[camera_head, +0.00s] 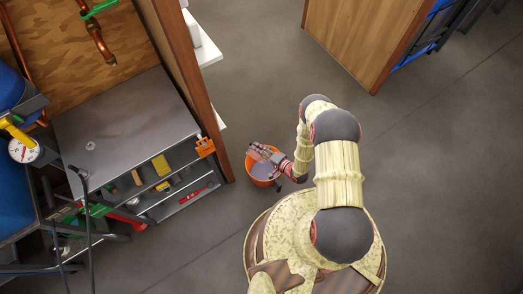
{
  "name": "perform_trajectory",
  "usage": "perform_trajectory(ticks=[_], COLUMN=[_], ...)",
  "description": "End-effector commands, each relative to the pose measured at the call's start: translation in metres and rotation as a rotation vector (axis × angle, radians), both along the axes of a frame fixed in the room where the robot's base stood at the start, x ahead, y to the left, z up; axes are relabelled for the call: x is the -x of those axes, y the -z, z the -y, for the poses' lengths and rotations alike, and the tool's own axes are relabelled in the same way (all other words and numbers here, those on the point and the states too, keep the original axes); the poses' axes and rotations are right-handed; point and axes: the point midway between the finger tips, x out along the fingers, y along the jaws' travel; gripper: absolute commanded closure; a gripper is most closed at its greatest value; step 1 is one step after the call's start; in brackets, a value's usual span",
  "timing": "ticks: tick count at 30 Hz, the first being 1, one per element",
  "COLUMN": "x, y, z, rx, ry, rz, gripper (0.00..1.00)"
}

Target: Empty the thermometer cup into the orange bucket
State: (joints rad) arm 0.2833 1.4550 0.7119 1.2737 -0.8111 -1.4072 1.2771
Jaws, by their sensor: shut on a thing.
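The orange bucket (260,182) stands on the floor just right of the wooden panel's lower end. My gripper (263,153) reaches in from the right and is over the bucket's rim. It is shut on a small greyish thing, which I take to be the thermometer cup; it is too small and too mixed with the fingers to make out its shape or tilt. The bucket's inside looks grey-blue, and I cannot tell whether that is liquid. The gripper hides the bucket's upper part.
A grey-topped workbench (125,115) with open shelves of tools stands at left. A wooden panel (183,75) rises at its right side. A round dial gauge (24,150) is at far left. A wooden cabinet (365,35) stands at top right. The floor at right is clear.

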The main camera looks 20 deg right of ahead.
Motion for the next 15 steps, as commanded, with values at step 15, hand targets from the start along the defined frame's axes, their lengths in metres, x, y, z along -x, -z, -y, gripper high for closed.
perform_trajectory(ticks=[15], x=[-0.014], y=[-0.008], z=[-0.011], rx=[0.115], ry=[-0.005], rz=[-0.151], gripper=[1.00])
